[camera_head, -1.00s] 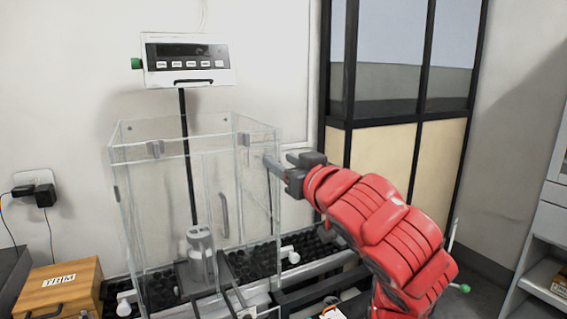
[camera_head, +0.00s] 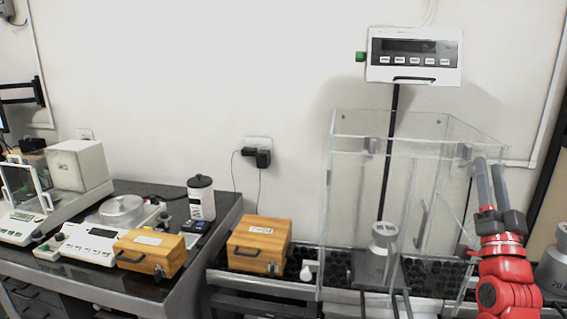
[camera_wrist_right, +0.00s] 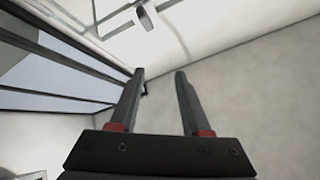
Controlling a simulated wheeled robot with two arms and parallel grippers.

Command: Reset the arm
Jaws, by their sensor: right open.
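My right arm is red and comes in at the lower right of the head view. Its gripper (camera_head: 491,183) points upward in front of the right side of the clear glass enclosure (camera_head: 350,215). The two grey fingers are apart with nothing between them. In the right wrist view the same gripper (camera_wrist_right: 160,78) shows open and empty against walls and ceiling. My left gripper is not in any view.
A metal weight (camera_head: 383,240) stands inside the enclosure, and another (camera_head: 553,268) is at the right edge. A display (camera_head: 413,56) is on a pole above. Wooden boxes (camera_head: 258,246) (camera_head: 150,253) and balances (camera_head: 95,240) stand to the left.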

